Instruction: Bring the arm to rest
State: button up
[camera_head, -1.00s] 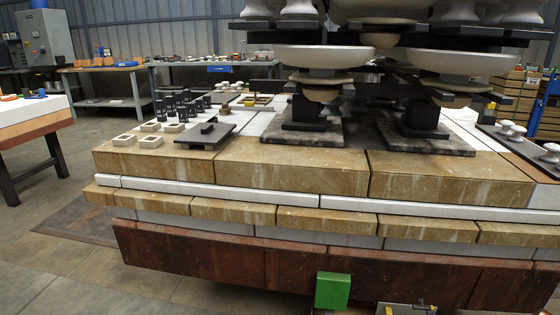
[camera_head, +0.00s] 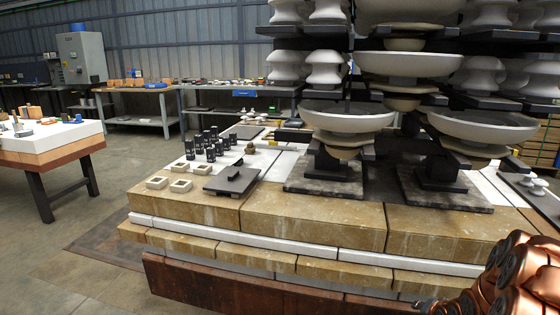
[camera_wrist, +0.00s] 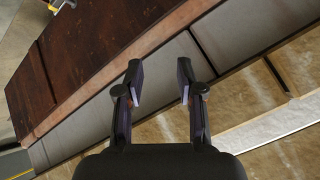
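My gripper (camera_wrist: 160,84) shows in the wrist view with its two dark fingers apart. Nothing is between the fingertips. It points at the side of the stone platform, with the brown lower course (camera_wrist: 100,60) and grey band (camera_wrist: 210,55) beyond the fingers. In the head view, a copper-coloured part of my arm (camera_head: 512,280) shows at the lower right corner, in front of the platform. The gripper is not visible in the head view.
The layered platform (camera_head: 300,228) bears tall insulator stacks (camera_head: 345,118), small black cylinders (camera_head: 211,140), pale square frames (camera_head: 181,186) and a dark plate (camera_head: 232,181). A white-topped table (camera_head: 45,140) stands at the left. The floor (camera_head: 110,225) between them is open.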

jog(key=s+a+r+n+g+p, duration=0.2)
jog(key=s+a+r+p, duration=0.25)
jog(key=r, duration=0.45)
jog(key=s+a+r+n+g+p, duration=0.1)
jog(key=s+a+r+p, duration=0.2)
jog(key=a+r, duration=0.4)
jog(key=s+a+r+n+g+p, duration=0.2)
jog(key=s+a+r+p, duration=0.2)
jog(key=r, duration=0.6)
jog(key=s+a+r+n+g+p, duration=0.1)
jog(key=s+a+r+p, duration=0.2)
jog(key=s+a+r, duration=0.2)
jog(key=s+a+r+n+g+y+p, duration=0.1)
jog(key=s+a+r+p, duration=0.3)
jog(key=s+r, duration=0.4)
jog(key=s+a+r+n+g+p, duration=0.3)
jog(key=s+a+r, duration=0.3)
jog(key=s, duration=0.7)
jog(key=shift+s+a+r+y+p, duration=0.15)
jog(key=shift+a+r+y+p, duration=0.2)
jog(key=shift+p, duration=0.25)
jog(key=shift+f, duration=0.1)
